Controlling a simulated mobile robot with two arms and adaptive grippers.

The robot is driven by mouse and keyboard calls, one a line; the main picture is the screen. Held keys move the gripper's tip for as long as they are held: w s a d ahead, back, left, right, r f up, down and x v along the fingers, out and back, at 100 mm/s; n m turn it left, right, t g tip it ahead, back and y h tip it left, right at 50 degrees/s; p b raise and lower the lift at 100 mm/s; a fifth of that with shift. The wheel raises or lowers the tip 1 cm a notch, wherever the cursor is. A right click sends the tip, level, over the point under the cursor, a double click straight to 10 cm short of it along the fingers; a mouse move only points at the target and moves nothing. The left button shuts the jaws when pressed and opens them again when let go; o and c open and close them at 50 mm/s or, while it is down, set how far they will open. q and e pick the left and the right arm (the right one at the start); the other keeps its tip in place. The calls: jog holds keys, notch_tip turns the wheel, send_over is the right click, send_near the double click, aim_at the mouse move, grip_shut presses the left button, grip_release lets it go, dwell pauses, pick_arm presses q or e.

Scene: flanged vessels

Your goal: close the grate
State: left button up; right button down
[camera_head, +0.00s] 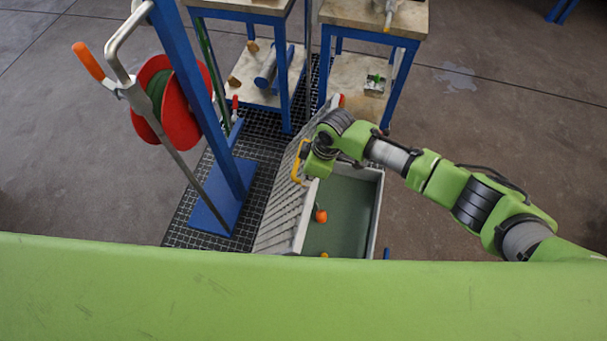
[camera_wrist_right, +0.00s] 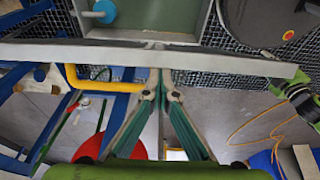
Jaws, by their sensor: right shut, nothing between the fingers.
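The grate (camera_head: 280,215) is a pale grey slatted panel in the head view. It stands open, tilted up along the left side of a grey-walled basin (camera_head: 378,208) with a green floor. A yellow handle (camera_head: 297,162) sticks out of the grate's left face. My right gripper (camera_head: 309,166) is at the grate's upper part, close to the handle; its fingers are largely hidden there. In the right wrist view, the gripper (camera_wrist_right: 160,80) is shut and empty. Its tips are at the grate's edge (camera_wrist_right: 220,61), right of the yellow handle (camera_wrist_right: 98,84); contact is unclear. My left gripper is out of view.
An orange object (camera_head: 320,215) lies in the basin. A blue post (camera_head: 205,110) with a red reel (camera_head: 180,122) and a lever stands left of the grate. Blue-framed tables (camera_head: 375,18) stand behind. Open floor lies to the right.

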jog(key=s+d+f+y+b, duration=0.2)
jog(key=d+f+b, duration=0.4)
jog(key=d, duration=0.9)
notch_tip(320, 180, down, 3)
jog(key=shift+s+f+t, duration=0.15)
jog(key=shift+s+t, duration=0.15)
jog(key=shift+s, duration=0.15)
